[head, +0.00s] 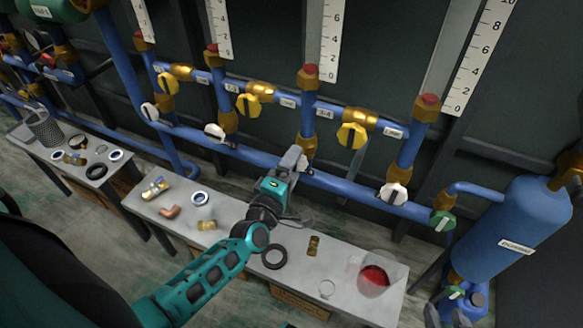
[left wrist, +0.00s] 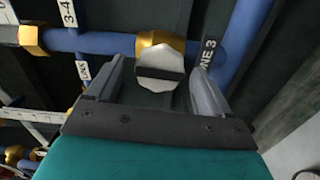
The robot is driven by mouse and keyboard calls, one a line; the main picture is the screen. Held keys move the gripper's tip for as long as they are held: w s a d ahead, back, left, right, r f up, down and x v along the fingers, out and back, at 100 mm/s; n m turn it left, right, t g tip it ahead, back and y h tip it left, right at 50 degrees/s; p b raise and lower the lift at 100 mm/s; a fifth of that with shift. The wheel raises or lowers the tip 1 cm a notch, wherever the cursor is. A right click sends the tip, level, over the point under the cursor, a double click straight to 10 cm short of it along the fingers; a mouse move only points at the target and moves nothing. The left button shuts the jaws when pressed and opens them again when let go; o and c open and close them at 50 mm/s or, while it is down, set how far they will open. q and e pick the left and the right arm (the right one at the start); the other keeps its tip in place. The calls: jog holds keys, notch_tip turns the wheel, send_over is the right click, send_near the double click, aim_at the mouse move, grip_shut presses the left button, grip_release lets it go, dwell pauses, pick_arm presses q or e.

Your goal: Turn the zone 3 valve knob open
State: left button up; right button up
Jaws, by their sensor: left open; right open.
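The zone 3 valve knob (left wrist: 160,68) is a pale, many-sided knob with a dark bar across its face, beside a brass fitting on a blue pipe in the left wrist view. A label ending in "NE 3" (left wrist: 209,53) is just right of it. My left gripper (left wrist: 158,78) is open, with one finger on each side of the knob; I cannot tell whether they touch it. In the head view my left gripper (head: 293,160) is at the lower blue pipe and hides this knob. My right gripper is not in view.
Other white knobs (head: 214,131) (head: 393,193) and yellow knobs (head: 351,135) stick out from the pipes nearby. Below, a grey bench (head: 340,262) holds fittings, a black ring (head: 274,257) and a beaker of red liquid (head: 373,276). A blue tank (head: 520,235) stands at right.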

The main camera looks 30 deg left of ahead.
pick_arm(q)
jog(key=s+p, duration=0.1)
jog(key=s, duration=0.6)
jog(key=shift+d+p, duration=0.2)
jog(key=shift+p, duration=0.2)
